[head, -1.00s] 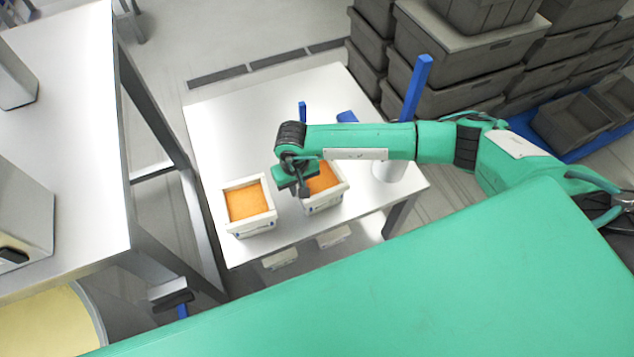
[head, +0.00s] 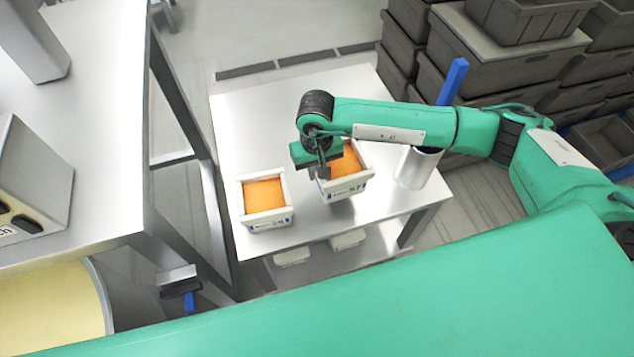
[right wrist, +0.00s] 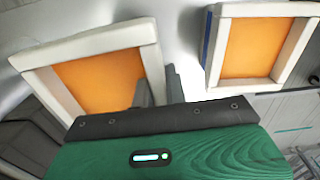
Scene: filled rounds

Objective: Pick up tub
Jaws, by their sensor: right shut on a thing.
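A white tub (head: 346,188) with an orange filling is at my right gripper (head: 324,174) in the head view. The gripper is shut on the tub's near-left wall, and the tub seems slightly above the table, though the gap is hard to judge. In the right wrist view the held tub (right wrist: 85,46) is on the left, tilted in the picture, with its side wall between the fingers (right wrist: 158,90). A second similar tub (head: 268,221) stands on the table to the left, apart from the held one. My left gripper is not in view.
The white table (head: 250,120) has free room behind the tubs. A grey metal cylinder (head: 416,168) stands close to the right of the held tub. A blue post (head: 452,82) rises behind my right arm. Grey crates (head: 500,60) are stacked beyond, and another table (head: 100,120) stands left.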

